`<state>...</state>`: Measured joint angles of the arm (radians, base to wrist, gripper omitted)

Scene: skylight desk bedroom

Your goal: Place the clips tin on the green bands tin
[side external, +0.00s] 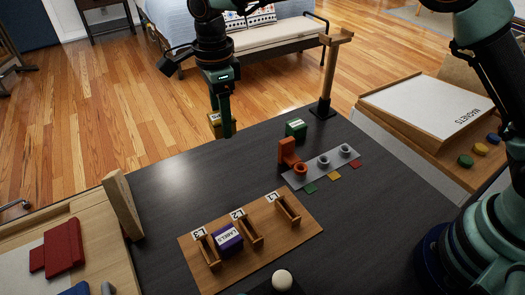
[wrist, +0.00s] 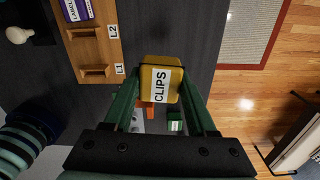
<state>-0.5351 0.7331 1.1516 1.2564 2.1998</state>
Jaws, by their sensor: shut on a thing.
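The yellow clips tin (side external: 214,119) is between the fingers of my gripper (side external: 224,124), held up above the far left part of the dark desk. In the wrist view the clips tin (wrist: 161,80) shows its white CLIPS label, with a green finger on each side. My gripper (wrist: 160,92) is shut on it. The green bands tin (side external: 296,129) stands on the desk to the right of my gripper, near the far edge. It also shows in the wrist view (wrist: 174,122), partly hidden behind my gripper. The two tins are apart.
An orange block (side external: 287,150) and a grey strip with rings (side external: 323,166) stand just in front of the green tin. A wooden post (side external: 327,80) rises behind it. A wooden rack (side external: 255,245) holds a purple LABELS box (side external: 229,239). The desk's middle is clear.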

